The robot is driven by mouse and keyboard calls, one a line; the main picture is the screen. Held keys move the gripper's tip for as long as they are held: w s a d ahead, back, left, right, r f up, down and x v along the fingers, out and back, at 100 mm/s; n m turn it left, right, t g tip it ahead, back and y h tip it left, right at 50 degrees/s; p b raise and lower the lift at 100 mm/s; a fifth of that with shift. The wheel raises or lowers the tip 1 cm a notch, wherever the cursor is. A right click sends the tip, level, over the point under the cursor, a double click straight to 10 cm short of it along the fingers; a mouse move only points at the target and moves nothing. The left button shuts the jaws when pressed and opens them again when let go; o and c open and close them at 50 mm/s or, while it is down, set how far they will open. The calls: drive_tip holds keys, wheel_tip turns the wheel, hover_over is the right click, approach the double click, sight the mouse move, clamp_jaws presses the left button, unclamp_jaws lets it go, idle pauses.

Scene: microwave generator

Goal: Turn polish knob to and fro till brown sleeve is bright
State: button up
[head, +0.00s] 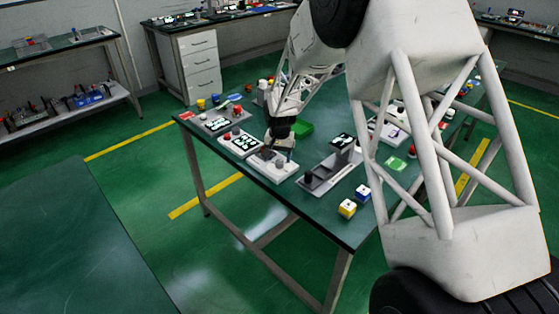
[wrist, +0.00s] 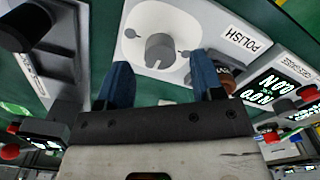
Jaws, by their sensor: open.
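The polish knob (wrist: 159,50) is a grey round knob on a light grey panel labelled POLISH (wrist: 240,38) in the wrist view. My gripper (wrist: 165,75) is open, with a blue finger on each side of and just short of the knob; I see no contact. A brown round piece (wrist: 226,80), likely the brown sleeve, sits on the panel right beside the right finger, which partly hides it. In the head view my gripper (head: 281,140) is over the white polish unit (head: 272,165) on the green table, and the knob is hidden there.
A unit with a lit display (wrist: 270,90) stands right of the panel in the wrist view. A grey unit with a black cylinder (wrist: 25,27) stands to its left. In the head view, blue and yellow blocks (head: 348,208) lie near the table's front edge.

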sight(280, 162)
drive_tip(key=shift+r, duration=2.55)
drive_tip(key=m, duration=0.4)
drive_tip(key=shift+r+m, duration=0.1)
drive_tip(key=shift+m, duration=0.2)
drive_tip(key=shift+f, duration=3.95)
drive_tip(key=shift+c, duration=0.2)
drive_tip(key=c, duration=0.9)
drive_tip(key=shift+n, duration=0.4)
